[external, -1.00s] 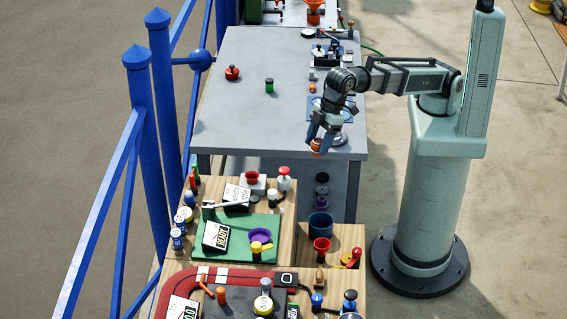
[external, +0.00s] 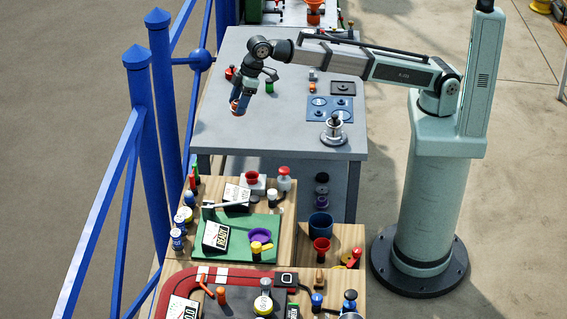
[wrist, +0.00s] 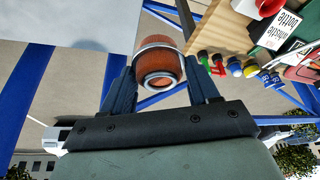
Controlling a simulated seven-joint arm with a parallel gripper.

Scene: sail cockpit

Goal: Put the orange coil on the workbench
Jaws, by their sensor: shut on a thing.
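My gripper (external: 240,103) is shut on the orange coil (external: 237,110), which shows its orange body and pale metal rings in the wrist view (wrist: 160,68) between the two blue fingers. In the external view the coil is small and partly covered by the fingers. It hangs over the left front part of the grey workbench (external: 225,140). I cannot tell the exact gap between coil and bench top.
A red knob (external: 230,73) and a green cylinder (external: 269,87) stand farther back on the bench. A blue mat (external: 330,108) and a metal piece (external: 333,130) are at its right. Its front middle is clear. Blue railings (external: 160,90) run along the left.

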